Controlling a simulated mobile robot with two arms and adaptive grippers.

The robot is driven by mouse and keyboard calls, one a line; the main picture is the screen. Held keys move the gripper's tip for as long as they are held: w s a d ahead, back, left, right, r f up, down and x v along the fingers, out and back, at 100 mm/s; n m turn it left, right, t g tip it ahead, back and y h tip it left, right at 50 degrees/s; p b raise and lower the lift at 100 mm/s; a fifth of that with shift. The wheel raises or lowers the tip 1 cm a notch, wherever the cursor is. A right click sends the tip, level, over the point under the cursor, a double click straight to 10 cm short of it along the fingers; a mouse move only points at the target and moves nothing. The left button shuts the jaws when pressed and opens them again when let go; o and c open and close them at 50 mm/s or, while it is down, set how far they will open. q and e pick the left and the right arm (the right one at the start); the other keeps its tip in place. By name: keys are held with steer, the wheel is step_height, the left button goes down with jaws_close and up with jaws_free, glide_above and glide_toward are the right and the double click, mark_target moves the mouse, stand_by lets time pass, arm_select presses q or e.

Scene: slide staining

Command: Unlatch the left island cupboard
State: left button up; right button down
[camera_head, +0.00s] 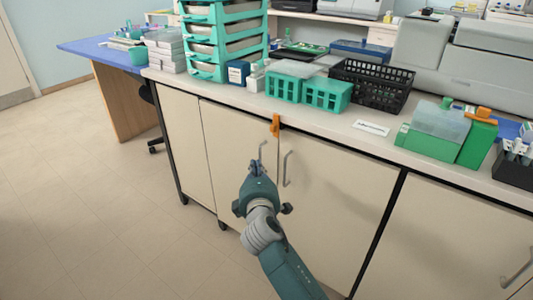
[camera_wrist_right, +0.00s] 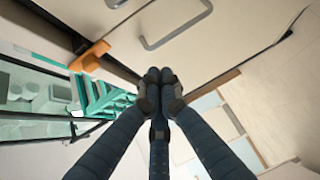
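The left island cupboard has two cream doors, a left one (camera_head: 225,140) and a right one (camera_head: 325,205), both closed. An orange latch (camera_head: 275,125) sits at the top where they meet, just under the worktop. It also shows in the wrist view (camera_wrist_right: 92,58), left of the fingertips. Grey bar handles stand on the left door (camera_head: 262,152) and right door (camera_head: 286,168). My right gripper (camera_head: 256,165) is in front of the left door, below the latch and apart from it. In the wrist view its fingertips (camera_wrist_right: 160,78) meet with nothing visible between them. My left gripper is out of view.
The worktop (camera_head: 310,118) overhangs the doors and carries teal racks (camera_head: 325,95), a black basket (camera_head: 372,85) and a green box (camera_head: 435,130). Another cupboard (camera_head: 445,230) stands to the right. Open floor (camera_head: 90,200) lies to the left.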

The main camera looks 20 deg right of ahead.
mark_target(274, 127)
step_height(274, 127, up, 6)
steer(key=w+t+h, duration=0.1)
steer(key=x, duration=0.3)
steer(key=b+x, duration=0.1)
steer(key=x, duration=0.2)
steer(key=d+b+x, duration=0.1)
steer(key=x, duration=0.2)
steer(key=shift+w, duration=0.1)
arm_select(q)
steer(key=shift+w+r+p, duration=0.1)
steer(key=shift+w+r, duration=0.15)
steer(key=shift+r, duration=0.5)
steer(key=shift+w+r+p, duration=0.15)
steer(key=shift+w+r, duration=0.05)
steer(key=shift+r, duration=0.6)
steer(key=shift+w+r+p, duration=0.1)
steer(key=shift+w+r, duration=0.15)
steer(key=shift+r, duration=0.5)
arm_select(e)
steer(key=shift+s+d, duration=0.5)
steer(key=shift+s, duration=0.3)
steer(key=shift+s+d, duration=0.55)
steer(key=shift+s, duration=0.2)
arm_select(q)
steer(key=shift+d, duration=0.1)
arm_select(e)
steer(key=shift+w, duration=0.1)
